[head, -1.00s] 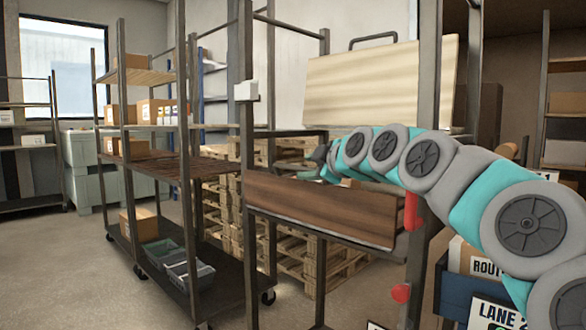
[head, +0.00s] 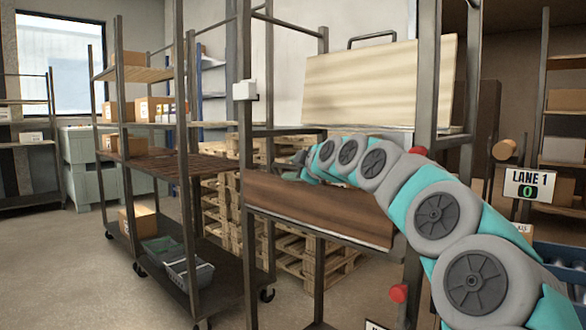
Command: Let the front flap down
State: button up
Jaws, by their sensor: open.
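The front flap is a dark brown wooden panel (head: 325,212) hung low across the front of a grey metal rack frame (head: 247,130). It leans, and part of its right side is hidden behind my arm. My gripper (head: 296,161) is open, just above the flap's upper edge at its left half. The fingers are small and dark here, and I cannot tell whether they touch the flap. A red part (head: 418,151) shows above my arm at the frame's right post.
A pale wooden panel (head: 370,85) with a dark handle stands above and behind the flap. A red knob (head: 398,293) sits low on the right post. Stacked pallets (head: 222,215) are behind; a wheeled shelf (head: 180,168) stands left. A Lane 1 sign (head: 528,184) is at right.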

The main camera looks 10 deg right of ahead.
grip_shut()
dwell(1.4)
